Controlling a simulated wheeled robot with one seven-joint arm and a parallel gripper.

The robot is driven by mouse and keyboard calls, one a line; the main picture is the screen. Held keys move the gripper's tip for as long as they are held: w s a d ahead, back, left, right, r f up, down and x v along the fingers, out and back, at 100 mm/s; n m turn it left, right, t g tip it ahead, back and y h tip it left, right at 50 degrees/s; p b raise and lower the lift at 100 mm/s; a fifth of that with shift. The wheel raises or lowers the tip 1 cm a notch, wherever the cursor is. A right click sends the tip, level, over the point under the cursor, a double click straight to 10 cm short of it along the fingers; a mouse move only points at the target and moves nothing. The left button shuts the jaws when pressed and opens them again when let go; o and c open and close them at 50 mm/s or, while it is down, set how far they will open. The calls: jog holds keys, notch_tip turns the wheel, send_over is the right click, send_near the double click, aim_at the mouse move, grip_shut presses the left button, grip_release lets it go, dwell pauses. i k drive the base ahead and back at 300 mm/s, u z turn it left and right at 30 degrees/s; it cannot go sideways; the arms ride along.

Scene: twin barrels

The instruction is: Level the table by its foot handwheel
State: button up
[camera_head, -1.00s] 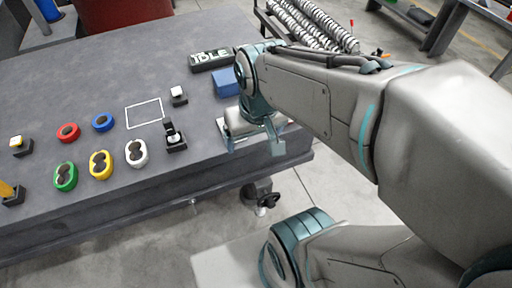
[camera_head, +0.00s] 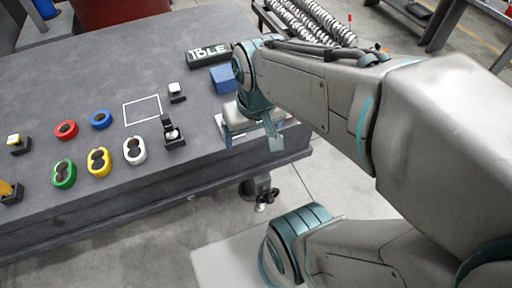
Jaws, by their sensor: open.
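The grey table (camera_head: 60,110) fills the left and middle of the view. Below its right front corner is a dark foot with a small black handwheel (camera_head: 268,195), above the pale floor. My gripper (camera_head: 250,141) is above the table's right front edge, with its teal fingers spread apart and pointing down. It is higher than the handwheel and clear of it. A pale flat object (camera_head: 287,125) lies at the table edge behind my gripper and is partly hidden by it.
Red (camera_head: 66,130) and blue (camera_head: 100,119) rings, green, yellow and white oval pieces, a blue box (camera_head: 222,79) and a lettered black block (camera_head: 208,54) sit on the table. Springs (camera_head: 310,22) lie on a rack behind. Floor beside the foot looks clear.

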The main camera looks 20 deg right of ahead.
aim_at(268, 197)
jog(key=z, duration=2.15)
jog(key=k, duration=0.85)
jog(key=u, duration=1.5)
